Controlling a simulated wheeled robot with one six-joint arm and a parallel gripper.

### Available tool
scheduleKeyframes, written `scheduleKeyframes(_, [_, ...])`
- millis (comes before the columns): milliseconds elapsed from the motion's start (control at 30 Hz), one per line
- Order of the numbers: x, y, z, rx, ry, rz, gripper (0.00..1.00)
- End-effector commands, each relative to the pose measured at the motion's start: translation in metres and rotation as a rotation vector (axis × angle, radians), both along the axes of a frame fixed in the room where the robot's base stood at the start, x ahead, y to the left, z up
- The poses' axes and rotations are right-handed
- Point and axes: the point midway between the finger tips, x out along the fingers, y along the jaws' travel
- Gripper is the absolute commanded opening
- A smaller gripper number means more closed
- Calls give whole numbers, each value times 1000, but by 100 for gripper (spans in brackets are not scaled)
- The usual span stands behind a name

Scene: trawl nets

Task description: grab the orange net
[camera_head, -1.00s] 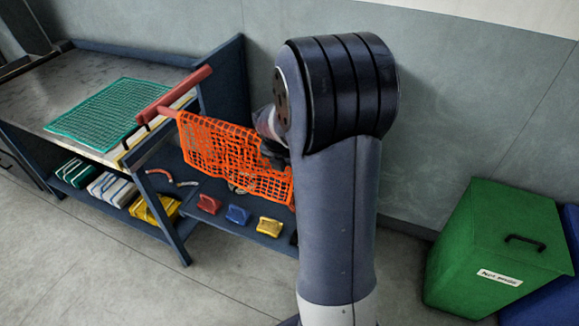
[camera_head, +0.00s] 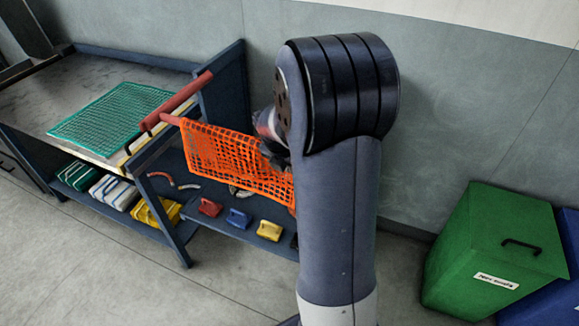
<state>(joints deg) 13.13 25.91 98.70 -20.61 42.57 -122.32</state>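The orange net (camera_head: 222,158) is a coarse mesh at the right end of the workbench. Its upper left corner is by the end of a red bar (camera_head: 185,98), and it slopes down to the right, in front of the lower shelf. My gripper (camera_head: 273,150) is dark and partly hidden behind my arm and the net. It is at the net's upper right edge and appears to touch it. Its fingertips are not clear, so I cannot tell if they are closed on the mesh. The net's right end goes out of sight behind my arm.
A green net (camera_head: 115,118) lies flat on the workbench (camera_head: 50,88). Red, blue and yellow handled blocks (camera_head: 238,217) sit on the lower shelf. A green bin (camera_head: 495,248) stands at the right, by a blue one (camera_head: 568,255). Grey floor is free in front.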

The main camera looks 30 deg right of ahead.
Motion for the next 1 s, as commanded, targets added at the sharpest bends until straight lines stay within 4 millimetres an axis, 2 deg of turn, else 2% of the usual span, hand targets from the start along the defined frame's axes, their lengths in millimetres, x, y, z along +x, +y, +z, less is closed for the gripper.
scheduleKeyframes(33, [0,0,17,0,0,0,0])
scheduleKeyframes(533, [0,0,92,0,-1,0,0])
scheduleKeyframes(633, [0,0,97,0,0,0,0])
scheduleKeyframes(900, [0,0,95,0,0,0,0])
scheduleKeyframes(1000, [0,0,107,-1,-1,0,0])
